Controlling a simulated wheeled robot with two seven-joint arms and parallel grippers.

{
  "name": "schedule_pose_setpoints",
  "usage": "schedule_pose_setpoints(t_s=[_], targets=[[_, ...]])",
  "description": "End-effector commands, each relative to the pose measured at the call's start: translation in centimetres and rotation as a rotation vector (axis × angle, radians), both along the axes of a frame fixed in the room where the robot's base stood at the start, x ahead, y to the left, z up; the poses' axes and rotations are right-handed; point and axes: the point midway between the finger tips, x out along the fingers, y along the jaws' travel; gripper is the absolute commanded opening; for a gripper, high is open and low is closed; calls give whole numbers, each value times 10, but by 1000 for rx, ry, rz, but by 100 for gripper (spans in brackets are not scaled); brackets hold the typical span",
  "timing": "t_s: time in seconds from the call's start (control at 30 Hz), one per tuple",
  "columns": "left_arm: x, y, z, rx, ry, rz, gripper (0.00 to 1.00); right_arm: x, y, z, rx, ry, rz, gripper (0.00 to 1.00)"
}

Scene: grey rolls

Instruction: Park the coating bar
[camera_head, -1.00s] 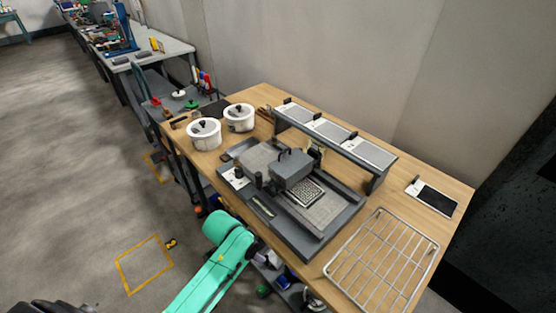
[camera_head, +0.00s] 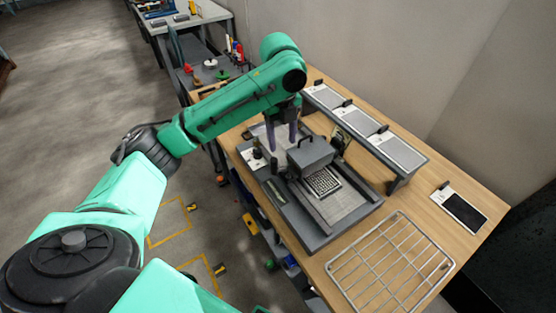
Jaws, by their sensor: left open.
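A flat grey coating machine (camera_head: 352,212) lies on the wooden table. A grey block with a handle on top (camera_head: 311,152) sits across its bed, and a perforated plate (camera_head: 323,182) lies in front of the block. I cannot tell for sure which part is the coating bar. My left gripper (camera_head: 281,140) points down with purple fingers apart, above the far left part of the machine, just left of and behind the block. It is open and appears empty. The fingertips' exact height is unclear. My right gripper is out of view.
A raised shelf with grey plates (camera_head: 365,130) runs along the table's back. A wire rack (camera_head: 390,262) lies at the front right, a white and black device (camera_head: 460,208) at the right. A cluttered cart (camera_head: 215,72) stands beyond the table.

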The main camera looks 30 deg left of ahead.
Motion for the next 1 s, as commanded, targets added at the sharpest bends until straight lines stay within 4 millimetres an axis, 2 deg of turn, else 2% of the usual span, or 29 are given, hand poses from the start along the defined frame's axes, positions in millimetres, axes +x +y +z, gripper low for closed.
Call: schedule_pose_setpoints(t_s=[0.03,0.1,0.17,0.23,0.37,0.47,0.7,0.83,1.0], targets=[[1,13,18,18,6,-42,57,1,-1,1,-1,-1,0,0],[0,22,31,27,23,-92,57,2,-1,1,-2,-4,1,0],[-2,25,33,30,31,-112,57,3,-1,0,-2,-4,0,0],[-2,25,27,29,35,-120,57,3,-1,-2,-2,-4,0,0],[-3,23,0,26,38,-119,57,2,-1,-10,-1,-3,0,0],[-3,25,-20,28,38,-117,57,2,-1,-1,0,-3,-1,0],[-4,25,-82,28,35,-117,57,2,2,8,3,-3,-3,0],[-3,24,-103,28,31,-116,57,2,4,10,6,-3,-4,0],[-2,24,-110,27,28,-117,57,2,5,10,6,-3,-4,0]])
